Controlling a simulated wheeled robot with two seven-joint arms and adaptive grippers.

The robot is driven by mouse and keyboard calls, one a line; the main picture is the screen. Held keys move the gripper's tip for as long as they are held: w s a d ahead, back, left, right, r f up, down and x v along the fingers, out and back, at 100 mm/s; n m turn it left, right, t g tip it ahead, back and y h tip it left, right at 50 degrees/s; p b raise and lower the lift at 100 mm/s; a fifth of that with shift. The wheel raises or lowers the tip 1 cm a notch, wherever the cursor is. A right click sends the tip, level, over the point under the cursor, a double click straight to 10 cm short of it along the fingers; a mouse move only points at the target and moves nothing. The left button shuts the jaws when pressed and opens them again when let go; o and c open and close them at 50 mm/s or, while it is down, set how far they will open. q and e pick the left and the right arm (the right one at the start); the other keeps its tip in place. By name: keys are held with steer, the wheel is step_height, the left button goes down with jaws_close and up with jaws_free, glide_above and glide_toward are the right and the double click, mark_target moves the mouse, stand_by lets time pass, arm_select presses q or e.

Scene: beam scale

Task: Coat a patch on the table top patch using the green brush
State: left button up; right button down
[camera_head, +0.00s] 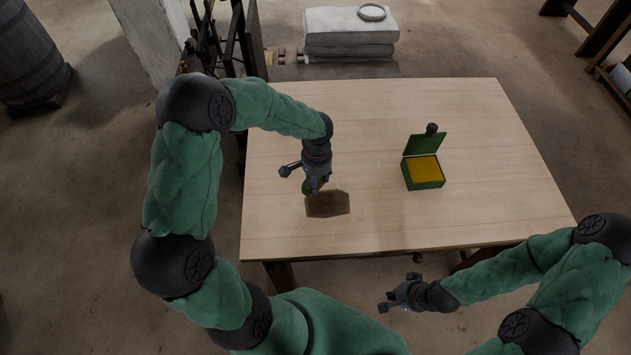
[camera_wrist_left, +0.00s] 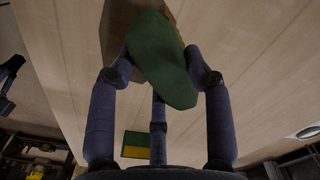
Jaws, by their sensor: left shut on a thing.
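The table top patch (camera_head: 330,205) is a brown, angular area on the near left of the pale wooden table. It also shows in the left wrist view (camera_wrist_left: 116,32), partly behind the brush. My left gripper (camera_head: 312,184) is shut on the green brush (camera_wrist_left: 163,62), with fingers on both sides of it. In the head view the brush (camera_head: 307,187) is mostly hidden by the gripper, at the patch's upper left edge. I cannot tell whether it touches the patch. My right gripper (camera_head: 394,296) is off the table's near edge, its fingers apart and empty.
An open green box (camera_head: 424,185) with a yellow inside stands right of the patch, its lid raised. It also shows in the left wrist view (camera_wrist_left: 136,138). The table (camera_head: 400,225) is otherwise clear. Grey stacked slabs (camera_head: 350,35) stand behind it.

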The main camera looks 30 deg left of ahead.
arm_select(q)
steer(key=shift+w+r+p, duration=0.2)
steer(key=shift+r+p, duration=0.3)
steer(key=shift+r, duration=0.4)
steer(key=shift+s+r+p, duration=0.1)
steer(key=shift+r+p, duration=0.75)
steer(key=shift+r, duration=0.4)
